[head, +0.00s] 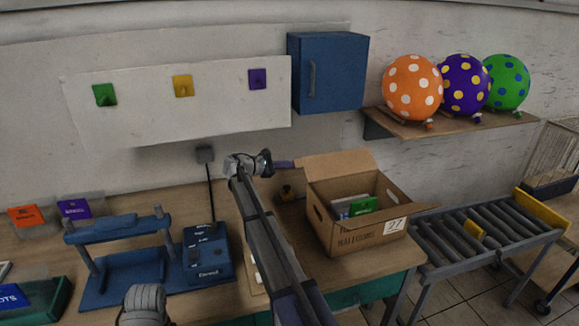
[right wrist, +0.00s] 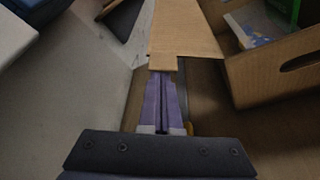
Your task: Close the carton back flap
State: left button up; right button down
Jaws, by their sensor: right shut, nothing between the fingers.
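The open carton (head: 341,236) stands on the right part of the table, with a green item and a white and blue item inside. Its back flap (head: 338,164) stands up and leans outward at the rear; it also shows in the right wrist view (right wrist: 185,32). My right gripper (head: 292,164) is shut and empty behind the carton, its tips at the left end of the back flap. In the right wrist view its purple fingers (right wrist: 163,82) meet the flap's edge; whether they touch it is hard to tell. My left gripper is not clearly visible.
A blue press (head: 125,268) and blue control box (head: 208,262) stand left of my right arm. A roller conveyor (head: 485,240) lies right of the carton. A blue cabinet (head: 328,72) and a balloon shelf (head: 450,124) hang on the wall above.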

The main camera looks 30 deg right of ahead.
jog(key=shift+s+a+r+m+t+h, duration=0.15)
jog(key=shift+s+r+m+t+h, duration=0.25)
jog(key=shift+s+r+m, duration=0.5)
jog(key=s+a+r+m+h+b, duration=0.15)
jog(key=s+m+h+b, duration=0.25)
jog(key=s+m+b, duration=0.7)
notch_tip(320, 180, down, 6)
jog(key=s+m+g+b, duration=0.1)
jog(key=m+g+b, duration=0.1)
jog(key=m, duration=0.6)
jog(key=s+a+m+g+h+b, duration=0.1)
jog(key=m+g+b, duration=0.1)
jog(key=m, duration=0.6)
jog(key=shift+s+a+f+h+b, duration=0.25)
jog(key=shift+a+h+b, duration=0.05)
jog(key=shift+b, duration=0.4)
